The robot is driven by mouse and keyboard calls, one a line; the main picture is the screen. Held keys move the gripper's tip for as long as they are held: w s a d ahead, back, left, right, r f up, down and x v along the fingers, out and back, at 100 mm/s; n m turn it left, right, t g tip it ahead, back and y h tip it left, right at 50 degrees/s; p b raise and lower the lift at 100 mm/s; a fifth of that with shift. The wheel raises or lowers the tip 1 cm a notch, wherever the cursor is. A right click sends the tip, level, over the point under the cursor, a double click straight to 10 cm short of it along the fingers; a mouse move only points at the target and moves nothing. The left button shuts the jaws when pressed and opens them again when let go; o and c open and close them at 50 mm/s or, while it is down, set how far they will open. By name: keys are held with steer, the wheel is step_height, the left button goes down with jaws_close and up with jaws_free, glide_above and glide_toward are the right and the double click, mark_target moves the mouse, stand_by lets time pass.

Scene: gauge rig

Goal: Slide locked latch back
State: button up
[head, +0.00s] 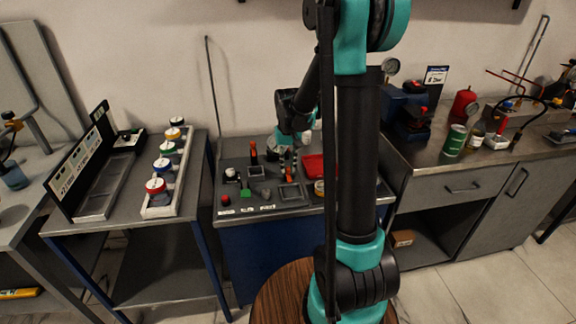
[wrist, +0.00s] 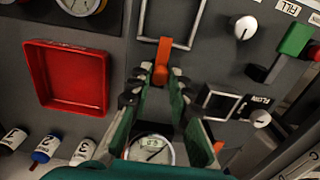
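An orange latch handle (wrist: 162,58) stands beside a grey square frame (wrist: 200,22) on the dark panel in the wrist view. My gripper (wrist: 163,77) has its two fingertips on either side of the handle, and the handle appears to fill the gap between them. In the head view my gripper (head: 287,155) points down at the panel (head: 262,172), with the orange handle (head: 290,172) just below it. The fingers hide part of the handle's lower end, and the lock itself cannot be made out.
A red tray (wrist: 65,78) lies left of the handle in the wrist view. A round gauge (wrist: 151,149) shows between my fingers. A white knob (wrist: 243,27), a green block (wrist: 294,40) and a dark switch (wrist: 216,102) are on the right. Another orange lever (head: 254,152) stands nearby.

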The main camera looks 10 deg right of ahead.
jaws_close()
steer(key=shift+w, duration=1.35)
steer(key=o, duration=0.6)
jaws_free()
steer(key=shift+r, duration=0.1)
step_height(320, 180, up, 12)
